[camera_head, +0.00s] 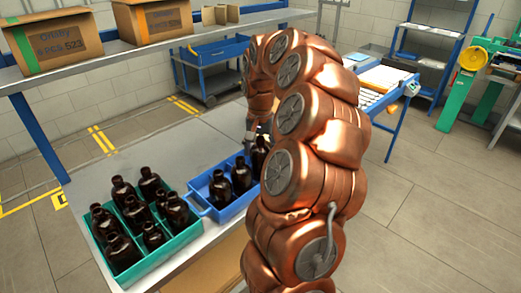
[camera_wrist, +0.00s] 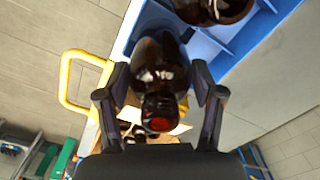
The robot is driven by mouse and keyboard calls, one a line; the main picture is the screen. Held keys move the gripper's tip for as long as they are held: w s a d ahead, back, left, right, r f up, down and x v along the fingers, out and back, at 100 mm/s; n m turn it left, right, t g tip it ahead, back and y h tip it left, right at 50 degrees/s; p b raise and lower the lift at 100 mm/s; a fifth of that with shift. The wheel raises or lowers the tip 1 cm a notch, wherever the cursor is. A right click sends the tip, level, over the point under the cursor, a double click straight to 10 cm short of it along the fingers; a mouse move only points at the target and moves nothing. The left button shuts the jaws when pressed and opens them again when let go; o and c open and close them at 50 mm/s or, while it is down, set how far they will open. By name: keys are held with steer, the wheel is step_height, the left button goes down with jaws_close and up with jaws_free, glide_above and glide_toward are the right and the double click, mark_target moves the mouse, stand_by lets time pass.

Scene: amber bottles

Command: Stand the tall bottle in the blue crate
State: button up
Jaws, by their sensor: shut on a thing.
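The blue crate (camera_head: 226,211) stands on the grey table in the head view, with two dark amber bottles in its left and middle part. A dark amber bottle (camera_head: 259,157) is at its right end, beneath my gripper (camera_head: 251,133). In the wrist view my gripper (camera_wrist: 161,80) is shut on this bottle (camera_wrist: 158,62), one finger on each side, its reddish mouth nearest the camera. The blue crate (camera_wrist: 237,47) and another bottle (camera_wrist: 213,8) show beyond it. My arm partly hides the crate's right end, so I cannot tell whether the held bottle touches the crate floor.
A teal crate (camera_head: 178,244) with several amber bottles stands left of the blue crate. A shelf (camera_head: 105,66) with cardboard boxes (camera_head: 54,38) runs above the back of the table. The table (camera_head: 95,172) behind the crates is clear.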

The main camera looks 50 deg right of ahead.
mark_target(260, 137)
steer(key=shift+f+b, duration=1.15)
steer(key=shift+f, duration=0.3)
steer(key=o, duration=1.4)
steer(key=shift+c, duration=0.2)
step_height(260, 137, up, 11)
steer(key=shift+r, duration=0.45)
